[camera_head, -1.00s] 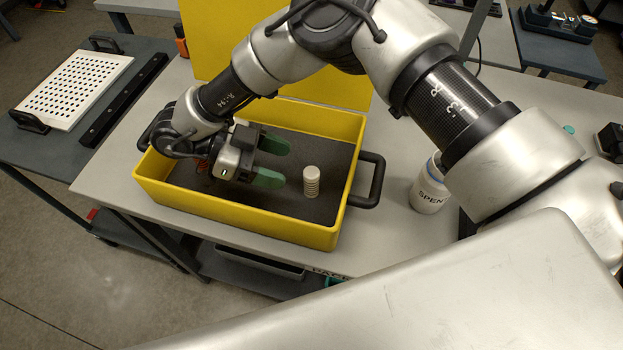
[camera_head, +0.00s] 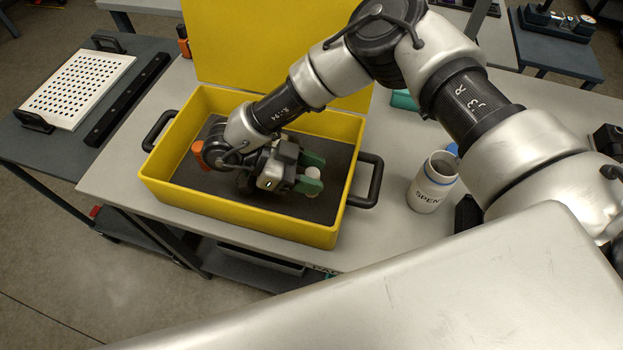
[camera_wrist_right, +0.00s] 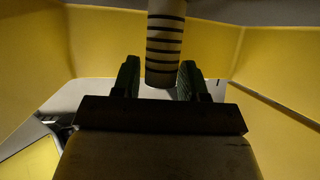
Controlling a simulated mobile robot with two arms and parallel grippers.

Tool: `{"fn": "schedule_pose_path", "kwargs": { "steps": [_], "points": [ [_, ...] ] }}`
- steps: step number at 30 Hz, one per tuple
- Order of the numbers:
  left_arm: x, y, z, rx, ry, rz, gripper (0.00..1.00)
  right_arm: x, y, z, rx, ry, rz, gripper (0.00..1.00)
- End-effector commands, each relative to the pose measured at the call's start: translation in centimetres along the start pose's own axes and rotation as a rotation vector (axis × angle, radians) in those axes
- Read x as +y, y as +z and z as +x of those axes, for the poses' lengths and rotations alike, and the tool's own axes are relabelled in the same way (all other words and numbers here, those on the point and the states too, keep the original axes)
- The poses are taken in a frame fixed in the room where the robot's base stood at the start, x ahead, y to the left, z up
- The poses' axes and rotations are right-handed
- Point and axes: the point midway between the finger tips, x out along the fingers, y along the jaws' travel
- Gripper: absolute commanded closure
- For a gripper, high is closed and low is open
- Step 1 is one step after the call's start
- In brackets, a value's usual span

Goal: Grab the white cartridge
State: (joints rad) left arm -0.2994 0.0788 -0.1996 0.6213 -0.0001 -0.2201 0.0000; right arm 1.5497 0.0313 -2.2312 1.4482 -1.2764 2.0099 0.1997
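The white cartridge (camera_head: 312,173) stands in the yellow case (camera_head: 288,231), mostly hidden by my right gripper in the head view. My right gripper (camera_head: 311,176) is low inside the case, with its green fingers on either side of the cartridge. In the right wrist view the ribbed cartridge (camera_wrist_right: 165,45) shows between the two fingertips of the gripper (camera_wrist_right: 158,78). A small gap shows on the left side; the right finger is very close to it, and I cannot tell if it touches. My left gripper is not in view.
The case has yellow walls, a raised lid (camera_head: 270,50) behind, and black handles (camera_head: 368,182) at its sides. A white jar marked SPENT (camera_head: 428,190) stands right of it. A perforated white tray (camera_head: 78,90) lies on the left cart.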

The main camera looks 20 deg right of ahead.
Motion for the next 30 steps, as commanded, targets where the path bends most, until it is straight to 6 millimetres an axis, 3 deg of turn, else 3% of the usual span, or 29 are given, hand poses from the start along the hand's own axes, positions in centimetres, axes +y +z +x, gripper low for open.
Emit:
{"fn": "schedule_pose_path", "kwargs": {
  "steps": [1, 6, 7, 20, 30],
  "points": [
    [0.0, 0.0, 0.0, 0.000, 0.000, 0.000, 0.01, 0.0, 0.0, 0.0, 0.000, 0.000, 0.000, 0.65],
    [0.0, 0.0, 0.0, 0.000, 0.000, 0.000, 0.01, 0.0, 0.0, 0.0, 0.000, 0.000, 0.000, 0.91],
    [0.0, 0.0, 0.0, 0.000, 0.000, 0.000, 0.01, 0.0, 0.0, 0.0, 0.000, 0.000, 0.000, 0.92],
    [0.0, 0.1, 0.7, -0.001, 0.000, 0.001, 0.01, 0.3, -0.5, -0.4, 0.002, -0.003, -0.001, 0.93],
    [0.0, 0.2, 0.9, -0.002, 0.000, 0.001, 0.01, 0.3, -6.0, -3.0, 0.002, -0.003, 0.004, 0.93]
  ]
}}
